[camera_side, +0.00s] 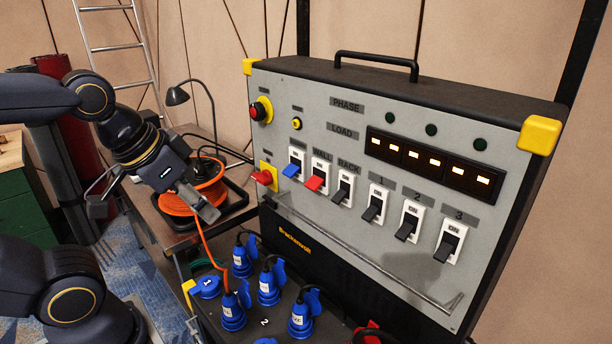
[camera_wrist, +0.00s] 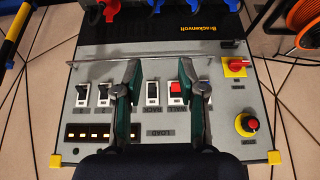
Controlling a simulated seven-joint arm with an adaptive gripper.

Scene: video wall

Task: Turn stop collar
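The stop control is a red mushroom button in a yellow collar (camera_side: 261,110) at the panel's upper left in the side view. In the wrist view the picture is turned over, and the red button with its yellow collar (camera_wrist: 249,124) lies at the lower right, clear of my fingers. My gripper (camera_side: 152,208) hangs left of the panel in the side view, apart from it. In the wrist view its two fingers are spread with nothing between them, in front of the switch row (camera_wrist: 152,93). They hide some switches.
A red rotary switch on a yellow plate (camera_side: 265,178) sits below the collar; a small yellow-ringed control (camera_side: 296,123) is to its right. A long bar (camera_side: 370,262) runs along the panel's lower front. Blue plugs (camera_side: 269,285) stand below. An orange cable reel (camera_side: 205,184) is behind my gripper.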

